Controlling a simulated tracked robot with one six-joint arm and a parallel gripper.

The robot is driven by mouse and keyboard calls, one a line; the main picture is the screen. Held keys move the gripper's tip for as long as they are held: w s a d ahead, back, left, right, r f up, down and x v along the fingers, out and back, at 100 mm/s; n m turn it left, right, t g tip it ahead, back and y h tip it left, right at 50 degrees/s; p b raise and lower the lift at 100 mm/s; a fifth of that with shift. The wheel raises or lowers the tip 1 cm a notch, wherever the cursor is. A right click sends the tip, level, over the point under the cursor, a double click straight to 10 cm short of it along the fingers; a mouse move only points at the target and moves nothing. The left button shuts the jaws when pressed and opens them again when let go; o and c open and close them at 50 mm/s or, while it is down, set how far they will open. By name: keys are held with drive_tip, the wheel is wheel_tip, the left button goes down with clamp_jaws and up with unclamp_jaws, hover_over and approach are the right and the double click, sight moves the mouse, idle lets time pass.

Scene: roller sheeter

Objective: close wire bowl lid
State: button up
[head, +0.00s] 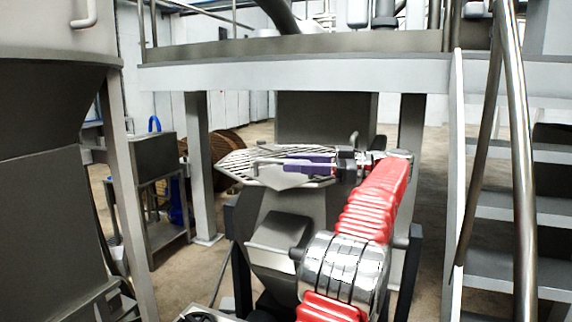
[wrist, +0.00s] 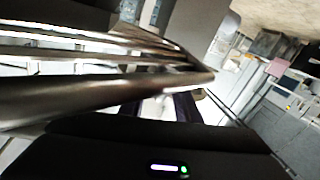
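The wire bowl lid (head: 235,161) is a grid of metal bars over the top of a grey steel bowl (head: 285,181), in the middle of the head view. It looks nearly level there; I cannot tell if it rests fully on the rim. My gripper (head: 300,164) has purple fingers and lies over the lid, reaching in from the right. A thin metal bar runs to the fingertips; I cannot tell if they grip it. In the wrist view, thick metal bars (wrist: 95,92) pass close to the camera and hide most of the fingers (wrist: 185,106).
A steel platform beam (head: 300,72) crosses above, on grey posts (head: 201,165). A large grey vessel (head: 50,130) stands at the left. Metal stairs (head: 510,205) with a handrail are at the right. A small steel table (head: 155,170) stands behind left.

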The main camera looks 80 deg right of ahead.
drive_tip(key=shift+s+d, duration=0.1)
drive_tip(key=shift+s, duration=1.85)
drive_tip(key=shift+c, duration=0.6)
